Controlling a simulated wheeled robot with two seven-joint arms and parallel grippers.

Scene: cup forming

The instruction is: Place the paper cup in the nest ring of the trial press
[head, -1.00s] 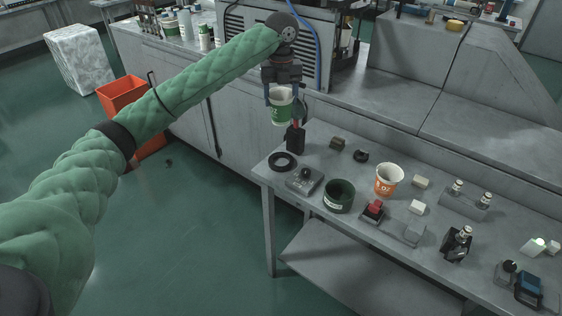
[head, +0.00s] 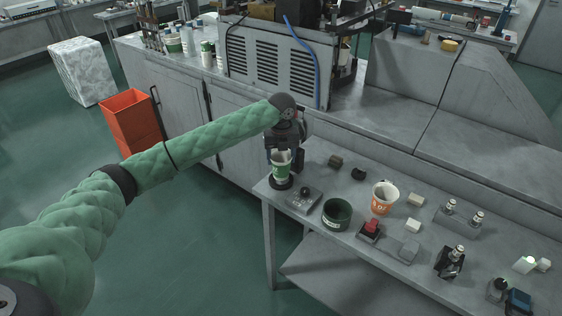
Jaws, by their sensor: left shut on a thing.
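My left gripper (head: 280,152) is shut on a green-and-white paper cup (head: 281,171) and holds it upright. The cup is at the near left corner of the bench, over a black ring (head: 280,185) that I take for the nest ring. The cup hides most of the ring, and only its dark front edge shows. I cannot tell whether the cup's base is inside the ring or slightly above it. A dark upright block (head: 298,160) stands just behind the cup, partly hidden by the gripper. My right gripper is out of view.
A grey control box (head: 303,200) with a dark knob sits close to the ring. A dark green pot (head: 337,214) and an orange-and-white cup (head: 383,198) stand farther right, among small blocks. An orange bin (head: 131,120) stands on the floor at left.

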